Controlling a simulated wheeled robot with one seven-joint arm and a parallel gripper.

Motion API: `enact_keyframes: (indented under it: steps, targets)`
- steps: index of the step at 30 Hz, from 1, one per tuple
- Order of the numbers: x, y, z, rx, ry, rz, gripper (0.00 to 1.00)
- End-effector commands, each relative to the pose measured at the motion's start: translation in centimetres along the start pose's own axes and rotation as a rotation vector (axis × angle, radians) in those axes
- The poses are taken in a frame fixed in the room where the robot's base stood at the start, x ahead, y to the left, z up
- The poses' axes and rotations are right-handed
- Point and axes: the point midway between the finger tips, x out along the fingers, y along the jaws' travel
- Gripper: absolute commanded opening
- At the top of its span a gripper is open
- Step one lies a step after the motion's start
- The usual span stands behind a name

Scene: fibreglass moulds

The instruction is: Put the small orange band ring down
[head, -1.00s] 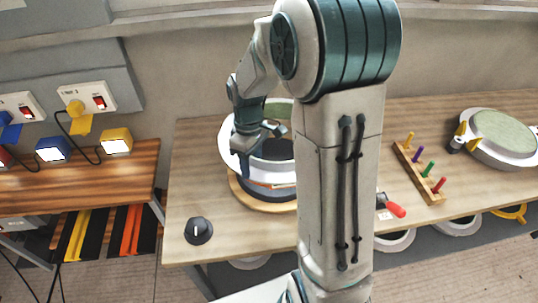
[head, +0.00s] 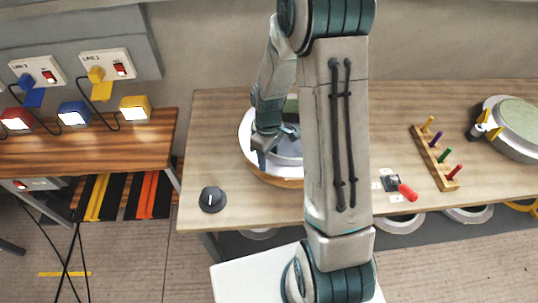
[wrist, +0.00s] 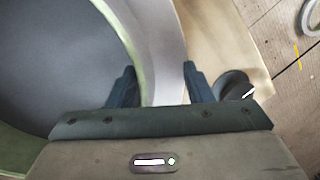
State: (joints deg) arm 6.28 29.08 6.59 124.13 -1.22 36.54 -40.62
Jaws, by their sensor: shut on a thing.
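A round white ring (head: 249,150) stands at the left end of the wooden bench, partly hidden behind my arm. My gripper (head: 272,146) reaches down to its near left side. In the wrist view my gripper (wrist: 152,88) has one finger inside and one outside a curved pale ring wall (wrist: 160,60), and is shut on it. The dark blue-grey inside surface (wrist: 60,70) fills the left. No orange band shows clearly on the held wall. An orange-brown curved edge (head: 285,182) shows below the white ring; I cannot tell whether it is a band or a wooden base.
A black knob (head: 212,199) stands near the bench's front left corner. A red-handled clamp (head: 405,192) and a wooden rack with coloured pegs (head: 436,160) lie to the right. Another round mould (head: 520,120) is at far right. The bench (head: 215,120) has bare room at back left.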

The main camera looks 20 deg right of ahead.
Motion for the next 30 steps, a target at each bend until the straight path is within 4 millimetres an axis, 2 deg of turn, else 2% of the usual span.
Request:
enact_keyframes:
  steps: [5,6,8,16,20,23,30]
  targets:
    - [-0.1,0.1,0.0,0.001,0.002,0.003,0.00]
    - [0.0,0.1,0.0,0.001,0.000,0.001,0.55]
    - [0.0,0.1,0.0,0.001,0.000,0.001,0.69]
    - [-0.1,0.0,0.0,0.001,0.000,0.001,0.69]
    - [-0.7,0.1,-0.1,0.001,0.003,0.003,0.69]
    - [-2.0,0.1,-0.1,0.001,0.004,0.004,0.69]
    - [-6.9,0.1,-0.1,0.002,0.006,0.007,0.69]
